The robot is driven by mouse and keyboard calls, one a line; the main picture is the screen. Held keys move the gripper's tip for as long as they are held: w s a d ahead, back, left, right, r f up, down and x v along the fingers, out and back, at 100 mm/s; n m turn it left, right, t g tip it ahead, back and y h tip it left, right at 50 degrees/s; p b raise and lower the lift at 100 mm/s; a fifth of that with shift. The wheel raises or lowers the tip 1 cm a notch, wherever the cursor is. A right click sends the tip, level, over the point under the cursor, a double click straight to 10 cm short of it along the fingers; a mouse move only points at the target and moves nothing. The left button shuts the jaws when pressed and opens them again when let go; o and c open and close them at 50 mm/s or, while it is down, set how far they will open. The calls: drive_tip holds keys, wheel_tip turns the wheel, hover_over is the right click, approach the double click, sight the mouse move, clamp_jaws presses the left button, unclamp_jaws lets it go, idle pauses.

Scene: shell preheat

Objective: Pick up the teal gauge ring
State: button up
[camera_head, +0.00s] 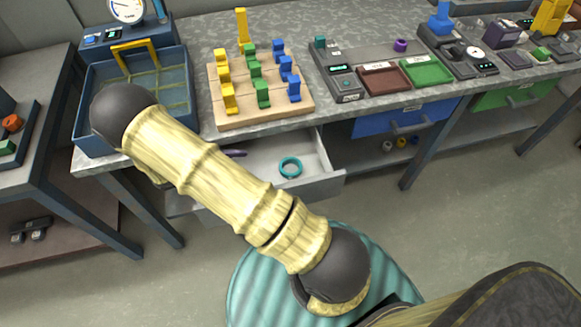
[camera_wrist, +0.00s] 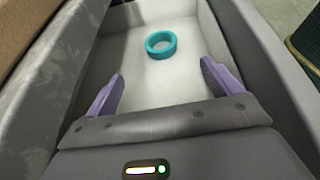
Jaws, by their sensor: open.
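The teal gauge ring (camera_head: 291,167) lies flat on the pale floor of an open drawer (camera_head: 322,176). In the wrist view the ring (camera_wrist: 161,45) lies ahead of my gripper (camera_wrist: 160,82), toward the far end of the drawer (camera_wrist: 205,40). The two purple fingers are spread wide apart with nothing between them. The ring is apart from both fingers and slightly beyond their tips. In the head view my arm covers part of the drawer, and only a bit of a purple finger shows beside it.
The drawer's walls stand close on both sides of my gripper. The worktop (camera_head: 350,35) overhangs the drawer and bears a wooden peg board (camera_head: 285,108) with coloured blocks, a blue bin (camera_head: 187,75) and two trays. A closed blue drawer (camera_head: 372,126) is to the right.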

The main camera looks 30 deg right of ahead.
approach(299, 166)
drive_tip(key=shift+w+d+f, duration=0.25)
drive_tip(key=shift+d+f, duration=0.05)
drive_tip(key=shift+f, duration=0.05)
drive_tip(key=shift+d, duration=0.1)
drive_tip(key=x, duration=0.5)
drive_tip(key=shift+f, duration=0.1)
idle(0.4)
drive_tip(key=c, duration=1.1)
wheel_tip(299, 166, up, 18)
drive_tip(key=p, duration=0.2)
